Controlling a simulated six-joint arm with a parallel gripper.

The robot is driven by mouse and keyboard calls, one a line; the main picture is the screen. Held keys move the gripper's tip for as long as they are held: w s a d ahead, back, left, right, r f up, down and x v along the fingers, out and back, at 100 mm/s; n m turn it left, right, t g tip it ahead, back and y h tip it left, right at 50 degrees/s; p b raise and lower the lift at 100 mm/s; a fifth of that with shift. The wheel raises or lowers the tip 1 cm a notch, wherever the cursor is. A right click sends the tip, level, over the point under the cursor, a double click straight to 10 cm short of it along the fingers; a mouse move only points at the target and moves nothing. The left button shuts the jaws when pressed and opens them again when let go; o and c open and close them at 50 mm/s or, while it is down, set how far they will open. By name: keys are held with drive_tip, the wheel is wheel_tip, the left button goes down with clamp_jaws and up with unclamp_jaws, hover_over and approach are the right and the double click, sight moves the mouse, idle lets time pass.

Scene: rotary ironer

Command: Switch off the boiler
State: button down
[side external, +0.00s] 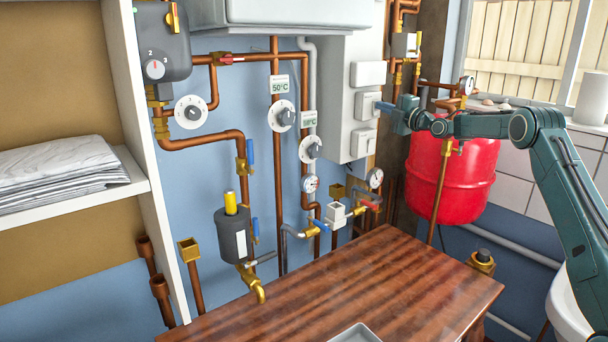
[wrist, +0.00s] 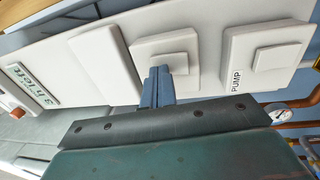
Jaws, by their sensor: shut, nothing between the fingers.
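The boiler is the pale grey cabinet (side external: 337,70) on the wall. White plates run down its side. The middle plate (side external: 366,98) has a raised rocker, which also shows in the wrist view (wrist: 163,45); no label is readable on it. The switch below it (side external: 363,142) is marked PUMP in the wrist view (wrist: 265,55). My gripper (side external: 381,106) is shut and empty, its blue fingertips (wrist: 159,72) at the edge of the middle plate's rocker. I cannot tell whether they touch it. The fingers hide part of that plate.
A blank plate (wrist: 105,65) and a "3 h left" display (wrist: 37,86) are beside the switch. The wooden worktop (side external: 400,285) is mostly clear.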

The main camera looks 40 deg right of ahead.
drive_tip(key=s+r, duration=0.1)
drive_tip(key=s, duration=1.3)
drive_tip(key=shift+r, duration=0.4)
drive_tip(key=s+a+m+g+y, duration=0.1)
drive_tip(key=s+a+m+g, duration=0.3)
drive_tip(key=a, duration=0.9)
drive_tip(key=s+a+m+g+y, duration=0.1)
drive_tip(key=s+a+m+g, duration=0.3)
drive_tip(key=a, duration=0.9)
drive_tip(key=s+a+f+m+g, duration=0.2)
drive_tip(key=s+f+m, duration=0.1)
drive_tip(key=s, duration=0.6)
drive_tip(key=s+a+f+m+g+h, duration=0.1)
drive_tip(key=s+a+f+m+g, duration=0.1)
drive_tip(key=s, duration=0.8)
drive_tip(key=s+a+f+m+g+h, duration=0.1)
drive_tip(key=s+f+m, duration=0.3)
drive_tip(key=s, duration=0.6)
drive_tip(key=shift+a+f+m+g, duration=0.25)
drive_tip(key=shift+a+m+g, duration=0.2)
drive_tip(key=shift+a, duration=0.35)
